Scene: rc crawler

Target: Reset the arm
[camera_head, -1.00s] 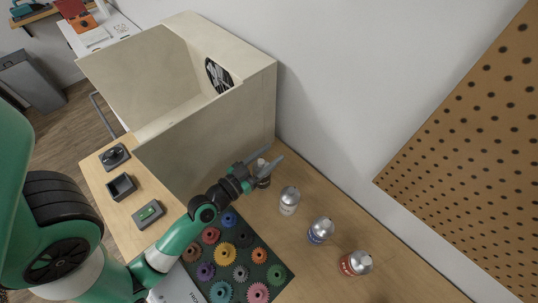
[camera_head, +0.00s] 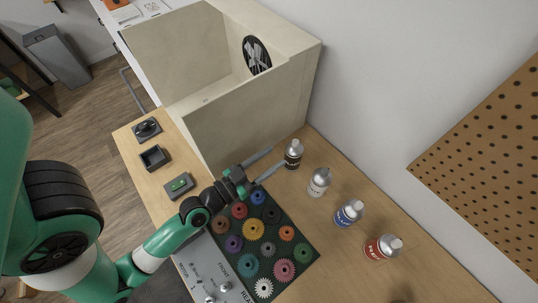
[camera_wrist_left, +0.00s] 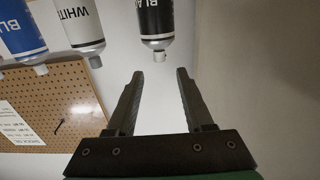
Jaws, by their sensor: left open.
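My left arm comes in from the left in the head view, and its gripper (camera_head: 268,164) is open and empty above the table, close to the box's near wall. The black spray can (camera_head: 293,154) stands just beyond the fingertips. In the left wrist view the open fingers (camera_wrist_left: 158,100) have nothing between them, and the can labelled "BLA" (camera_wrist_left: 156,22) is ahead of them, apart. My right gripper is in neither view.
White (camera_head: 319,182), blue (camera_head: 349,213) and red (camera_head: 382,247) cans stand in a row. Several coloured gears lie on a dark mat (camera_head: 312,250). A pale open-topped box (camera_head: 240,115) stands behind the gripper. A pegboard (camera_head: 480,150) is at right.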

